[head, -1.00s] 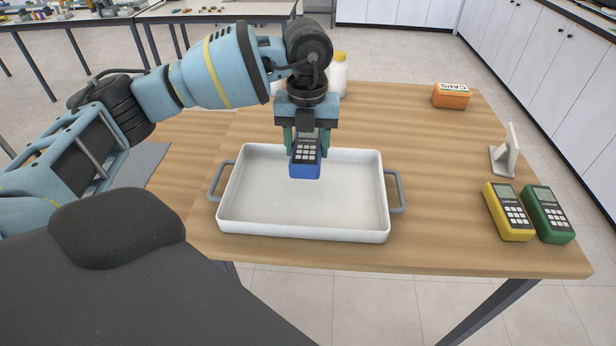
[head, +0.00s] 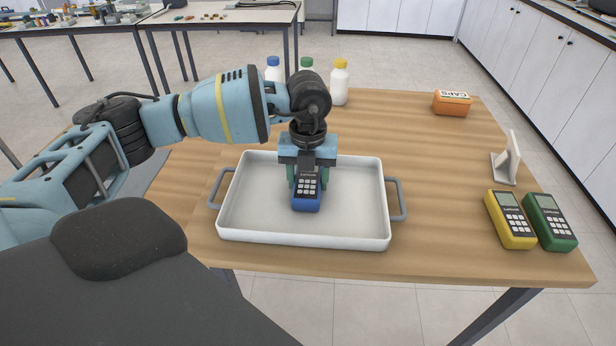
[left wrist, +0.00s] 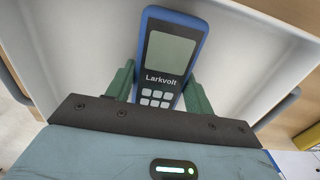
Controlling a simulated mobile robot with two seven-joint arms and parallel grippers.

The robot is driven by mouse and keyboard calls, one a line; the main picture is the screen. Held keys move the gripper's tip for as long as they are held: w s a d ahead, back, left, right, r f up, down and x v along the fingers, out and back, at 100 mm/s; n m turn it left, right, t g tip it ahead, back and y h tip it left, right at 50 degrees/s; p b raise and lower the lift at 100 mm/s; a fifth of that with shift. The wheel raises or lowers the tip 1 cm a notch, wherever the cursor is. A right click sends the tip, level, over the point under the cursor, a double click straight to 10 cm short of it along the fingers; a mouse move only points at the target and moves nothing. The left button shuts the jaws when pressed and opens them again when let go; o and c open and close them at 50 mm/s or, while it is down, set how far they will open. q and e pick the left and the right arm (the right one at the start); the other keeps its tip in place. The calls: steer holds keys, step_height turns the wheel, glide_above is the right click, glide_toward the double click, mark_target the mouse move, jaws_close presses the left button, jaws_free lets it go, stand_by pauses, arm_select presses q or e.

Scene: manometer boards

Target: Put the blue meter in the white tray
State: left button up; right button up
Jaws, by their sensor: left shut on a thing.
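The blue meter (head: 306,199) is between the fingers of my left gripper (head: 307,182), which is shut on it. In the head view the meter is over the middle of the white tray (head: 250,229), low within its walls, with its keypad facing me. I cannot tell whether its lower end touches the tray floor. In the left wrist view the blue meter (left wrist: 170,55) shows its screen and keys, with the green fingers (left wrist: 158,90) on both sides and the tray's white inside (left wrist: 245,50) around it. My right gripper is not in view.
A yellow meter (head: 511,220) and a green meter (head: 550,223) lie at the table's right, by a white stand (head: 507,160). An orange caps box (head: 453,102) is at the back right. Several bottles (head: 340,82) stand behind my gripper. The tray is otherwise empty.

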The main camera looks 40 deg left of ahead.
mark_target(308, 178)
arm_select(q)
steer(key=shift+f, duration=0.15)
steer(key=o, duration=1.1)
step_height(308, 178, up, 12)
steer(key=shift+r, duration=0.2)
